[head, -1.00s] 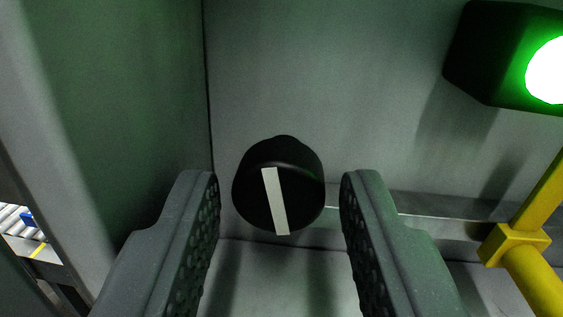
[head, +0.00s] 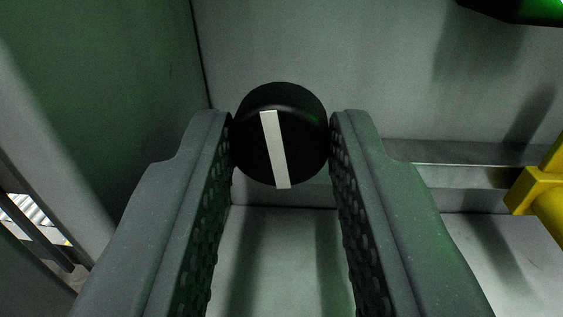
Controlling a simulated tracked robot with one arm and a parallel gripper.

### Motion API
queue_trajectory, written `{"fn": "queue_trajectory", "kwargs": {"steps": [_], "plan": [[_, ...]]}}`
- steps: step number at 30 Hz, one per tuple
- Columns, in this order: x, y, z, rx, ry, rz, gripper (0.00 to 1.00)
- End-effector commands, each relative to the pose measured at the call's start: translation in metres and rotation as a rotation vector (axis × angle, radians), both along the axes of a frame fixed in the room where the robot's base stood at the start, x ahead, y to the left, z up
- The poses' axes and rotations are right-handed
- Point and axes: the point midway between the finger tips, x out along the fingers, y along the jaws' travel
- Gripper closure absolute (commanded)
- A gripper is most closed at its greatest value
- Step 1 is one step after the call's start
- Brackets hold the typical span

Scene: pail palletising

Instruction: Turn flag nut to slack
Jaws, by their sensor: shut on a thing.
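The flag nut appears as a round black knob (head: 248,150) with a white bar (head: 275,148) across its face. It sits in front of the grey back panel, in the upper middle of the head view. The white bar is close to upright, its top leaning slightly left. My gripper (head: 281,135) has one textured finger at each side of the knob. The fingers are shut on the knob near their tips. The knob's back and its mount are hidden.
A grey-green wall (head: 90,110) stands close on the left. A yellow pipe fitting (head: 540,192) is at the right edge. A dark lamp housing (head: 515,10) shows at the top right. A ledge (head: 445,152) runs along the back panel. A grey surface lies below the knob.

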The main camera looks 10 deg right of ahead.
Motion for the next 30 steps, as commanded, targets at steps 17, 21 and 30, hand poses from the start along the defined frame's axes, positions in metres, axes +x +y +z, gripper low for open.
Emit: {"fn": "queue_trajectory", "kwargs": {"steps": [17, 21, 30], "plan": [[-0.0001, 0.0002, -0.0014, 0.402, -0.132, 0.0, 0.96], [0.0, -0.0003, -0.0013, 0.471, -0.154, -0.001, 0.96], [0.0, -0.0008, -0.0013, 0.542, -0.176, -0.002, 0.96]]}}
